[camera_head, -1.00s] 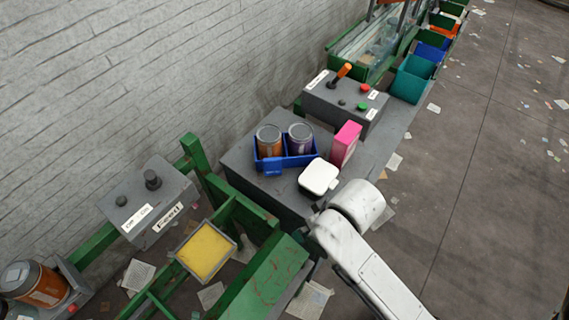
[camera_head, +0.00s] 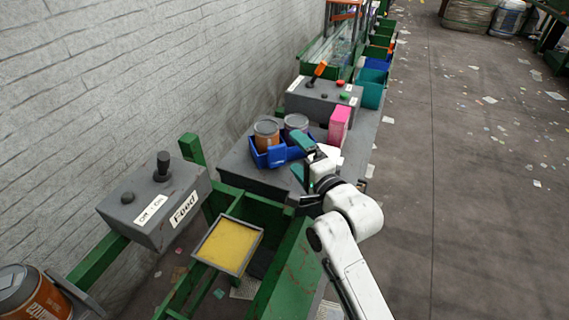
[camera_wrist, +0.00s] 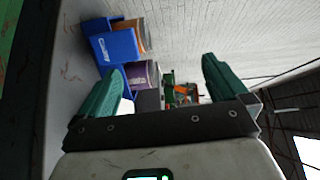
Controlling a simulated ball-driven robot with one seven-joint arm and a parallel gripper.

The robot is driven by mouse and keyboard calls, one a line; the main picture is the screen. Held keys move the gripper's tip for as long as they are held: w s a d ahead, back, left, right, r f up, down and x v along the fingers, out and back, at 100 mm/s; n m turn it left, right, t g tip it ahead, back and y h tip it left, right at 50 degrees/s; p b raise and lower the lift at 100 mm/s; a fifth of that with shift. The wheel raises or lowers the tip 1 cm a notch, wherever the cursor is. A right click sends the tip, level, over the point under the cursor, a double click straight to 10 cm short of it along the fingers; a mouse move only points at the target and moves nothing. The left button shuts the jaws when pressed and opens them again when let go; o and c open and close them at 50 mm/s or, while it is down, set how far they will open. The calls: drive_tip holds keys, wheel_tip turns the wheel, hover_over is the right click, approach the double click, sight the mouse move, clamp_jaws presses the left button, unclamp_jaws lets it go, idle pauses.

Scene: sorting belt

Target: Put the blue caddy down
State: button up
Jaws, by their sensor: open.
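The blue caddy (camera_head: 277,157) stands on the grey table, with an orange-brown can (camera_head: 266,133) and a purple-labelled can (camera_head: 296,124) in it. My gripper (camera_head: 300,157) is by the caddy's right end in the head view and hides part of it. In the wrist view the caddy (camera_wrist: 118,47) is at the upper left, beyond the left green finger. The wrist view shows my gripper (camera_wrist: 167,82) with its fingers wide apart and nothing held between them. I cannot tell from the head view whether a finger touches the caddy.
A pink box (camera_head: 339,126) stands behind my gripper, and a white item (camera_head: 329,153) is partly hidden by it. A grey control box (camera_head: 322,98) with an orange lever is at the table's back. The Feed box (camera_head: 155,205) and yellow tray (camera_head: 228,245) are nearer, on the left.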

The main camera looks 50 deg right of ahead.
drive_tip(key=b, duration=0.1)
approach(282, 156)
drive_tip(key=w, duration=0.1)
drive_tip(key=shift+x, duration=3.45)
drive_tip(key=shift+d+f, duration=0.15)
drive_tip(key=shift+c, duration=0.4)
drive_tip(key=c, duration=1.1)
